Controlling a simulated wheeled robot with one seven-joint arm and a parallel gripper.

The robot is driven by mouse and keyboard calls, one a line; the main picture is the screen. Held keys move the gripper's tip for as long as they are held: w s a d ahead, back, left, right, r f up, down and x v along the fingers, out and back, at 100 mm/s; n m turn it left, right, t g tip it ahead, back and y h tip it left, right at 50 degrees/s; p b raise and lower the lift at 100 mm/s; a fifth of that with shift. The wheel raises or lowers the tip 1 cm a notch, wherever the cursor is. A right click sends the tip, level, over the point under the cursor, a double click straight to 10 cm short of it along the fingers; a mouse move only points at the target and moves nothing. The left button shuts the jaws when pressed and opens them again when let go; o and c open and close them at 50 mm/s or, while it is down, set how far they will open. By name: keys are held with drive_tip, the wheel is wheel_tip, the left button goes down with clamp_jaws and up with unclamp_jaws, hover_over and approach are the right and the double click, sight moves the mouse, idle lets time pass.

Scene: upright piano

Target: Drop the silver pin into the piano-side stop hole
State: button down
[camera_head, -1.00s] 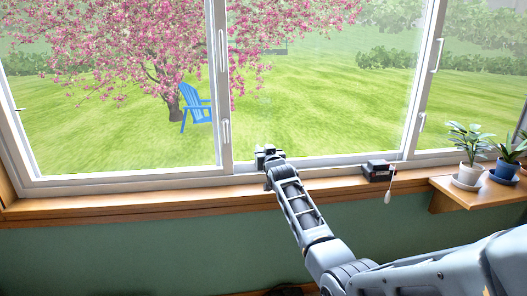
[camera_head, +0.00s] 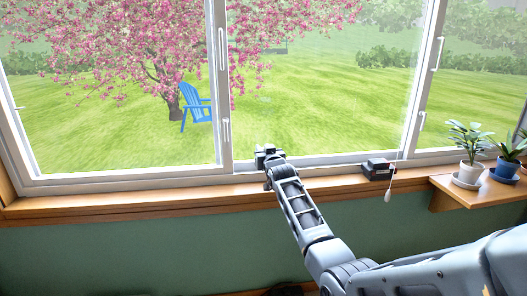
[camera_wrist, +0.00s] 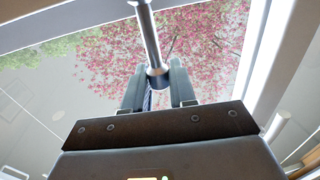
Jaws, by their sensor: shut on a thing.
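My gripper (camera_head: 269,153) is at the end of my outstretched arm, in front of the window just above the sill in the head view. In the wrist view, my gripper's two dark fingers (camera_wrist: 157,88) are closed on a silver pin (camera_wrist: 151,40). The pin is a shiny metal rod with a thicker rounded end between the fingers; its other end runs out of the top of the picture. The pin cannot be made out in the head view. The piano and its stop hole are not seen in either view.
A wooden window sill (camera_head: 120,208) runs below the window. A small dark box (camera_head: 378,170) and a hanging pull cord with a pale knob (camera_head: 387,197) are to the right. Two potted plants (camera_head: 469,172) stand on a wooden shelf (camera_head: 450,190) at far right.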

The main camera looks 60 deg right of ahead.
drive_tip(key=shift+f+b, duration=0.55)
drive_tip(key=shift+f, duration=0.2)
idle(0.9)
drive_tip(key=c, duration=0.8)
unclamp_jaws()
drive_tip(key=p+v, duration=0.2)
drive_tip(key=v, duration=0.6)
drive_tip(key=shift+d+r, duration=0.1)
